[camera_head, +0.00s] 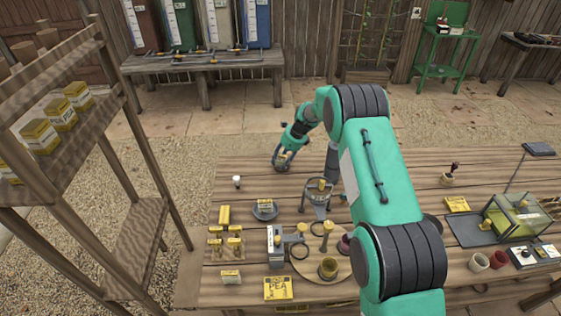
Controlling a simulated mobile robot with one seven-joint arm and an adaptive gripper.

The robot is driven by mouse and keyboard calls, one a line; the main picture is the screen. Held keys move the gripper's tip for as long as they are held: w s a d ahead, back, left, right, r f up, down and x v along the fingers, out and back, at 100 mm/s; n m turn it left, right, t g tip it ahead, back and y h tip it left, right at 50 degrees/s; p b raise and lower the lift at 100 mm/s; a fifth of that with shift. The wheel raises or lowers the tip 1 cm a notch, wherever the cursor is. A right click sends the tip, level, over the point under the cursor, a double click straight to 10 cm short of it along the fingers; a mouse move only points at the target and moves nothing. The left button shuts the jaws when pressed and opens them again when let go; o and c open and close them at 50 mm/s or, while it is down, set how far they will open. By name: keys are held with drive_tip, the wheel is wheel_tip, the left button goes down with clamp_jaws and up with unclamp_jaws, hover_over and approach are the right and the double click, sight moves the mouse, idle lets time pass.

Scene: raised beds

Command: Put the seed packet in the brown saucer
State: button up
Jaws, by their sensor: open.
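My gripper (281,163) is open and appears empty above the far left part of the wooden table. A flat yellow packet marked PEA (278,288) lies near the table's front edge, well away from my gripper. Another flat yellow packet (457,204) lies to the right of my arm. I cannot make out a clearly brown saucer; my arm hides part of the table's middle.
A round tan board (305,274) holds several small items. A glass case (515,215) stands on a dark tray at the right. A wooden shelf (118,235) rises left of the table. The far left tabletop is mostly clear.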

drive_tip(key=p+v, duration=0.2)
drive_tip(key=v, duration=1)
idle(0.6)
drive_tip(key=s+d+r+n+t+h, duration=0.15)
drive_tip(key=s+r+n, duration=0.35)
drive_tip(key=s+r, duration=0.9)
drive_tip(key=s+d+r+n+h, duration=0.1)
drive_tip(key=s+d+r+n, duration=0.35)
drive_tip(key=s+r, duration=1)
drive_tip(key=s+d+r+n+t, duration=0.1)
drive_tip(key=s+r+n, duration=0.25)
drive_tip(key=s, duration=0.45)
drive_tip(key=s+r+n, duration=0.3)
drive_tip(key=s+r, duration=0.1)
drive_tip(key=s, duration=0.4)
drive_tip(key=s+d+f+n+h, duration=0.1)
drive_tip(key=s+n, duration=0.2)
drive_tip(key=s, duration=0.5)
drive_tip(key=s+d+f+n+t, duration=0.1)
drive_tip(key=s+d+f+n, duration=0.1)
drive_tip(key=s, duration=0.7)
drive_tip(key=shift+s+f+n+h, duration=0.2)
drive_tip(key=shift+f+n+h, duration=0.15)
drive_tip(key=shift+n, duration=0.35)
